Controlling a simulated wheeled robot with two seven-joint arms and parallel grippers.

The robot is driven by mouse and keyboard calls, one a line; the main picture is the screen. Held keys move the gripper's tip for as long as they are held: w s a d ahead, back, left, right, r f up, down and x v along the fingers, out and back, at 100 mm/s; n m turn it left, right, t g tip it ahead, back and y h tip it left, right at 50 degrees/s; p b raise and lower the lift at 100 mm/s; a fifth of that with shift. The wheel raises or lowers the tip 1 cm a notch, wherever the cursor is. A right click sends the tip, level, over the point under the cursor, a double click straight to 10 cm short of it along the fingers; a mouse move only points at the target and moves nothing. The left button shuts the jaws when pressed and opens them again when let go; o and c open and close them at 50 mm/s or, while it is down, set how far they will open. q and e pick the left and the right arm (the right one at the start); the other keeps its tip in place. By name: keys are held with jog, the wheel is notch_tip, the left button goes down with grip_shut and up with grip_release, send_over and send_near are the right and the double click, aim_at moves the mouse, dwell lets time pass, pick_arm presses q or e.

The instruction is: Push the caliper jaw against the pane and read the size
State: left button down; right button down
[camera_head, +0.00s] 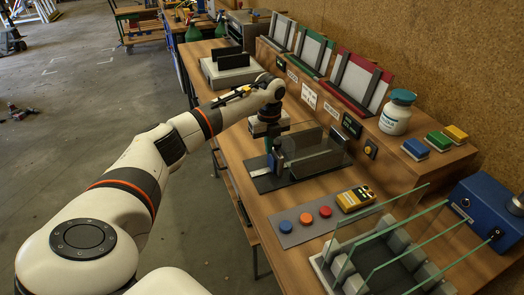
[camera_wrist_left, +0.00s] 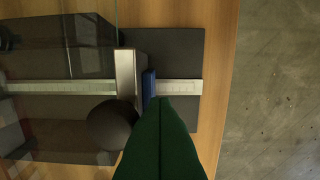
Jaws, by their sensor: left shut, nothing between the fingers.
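The caliper sits on a dark base plate (camera_head: 262,184); its silver scale (camera_wrist_left: 180,87) runs across the left wrist view. Its upright jaw (camera_wrist_left: 125,72) is pale metal with a blue part (camera_wrist_left: 149,84) beside it; the blue part also shows in the head view (camera_head: 277,163). The clear glass pane (camera_head: 304,141) stands beside the jaw; I cannot tell whether they touch. My left gripper (camera_head: 270,143), with green fingers, is shut and empty. It points down at the jaw's near side; its tip in the wrist view (camera_wrist_left: 160,102) overlaps the scale. Contact is unclear. My right gripper is out of view.
A panel with blue, orange and red buttons (camera_head: 306,218) and a yellow handheld device (camera_head: 355,199) lie nearer on the bench. Glass sheets stand in a rack (camera_head: 385,262) at the front right. A white jar (camera_head: 397,113) stands on the back ledge. Open floor lies left.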

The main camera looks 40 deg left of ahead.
pick_arm(q)
jog(key=shift+w+d+b, duration=0.2)
jog(key=shift+w+d, duration=0.1)
jog(key=shift+w, duration=0.25)
jog(key=shift+w+d+b, duration=0.15)
jog(key=shift+w+d, duration=0.15)
jog(key=shift+w, duration=0.25)
dwell(0.9)
jog(key=shift+w+d+r, duration=0.1)
jog(key=shift+w, duration=0.05)
dwell(0.6)
jog(key=shift+s+p, duration=0.25)
jog(key=shift+p, duration=0.2)
jog(key=shift+s+a+r+p, duration=0.1)
jog(key=shift+a+r+p, duration=0.05)
jog(key=shift+r+p, duration=1.45)
jog(key=shift+s+a+r+p, duration=0.1)
jog(key=shift+r+p, duration=1.15)
jog(key=shift+r, duration=0.6)
jog(key=shift+w+f, duration=0.1)
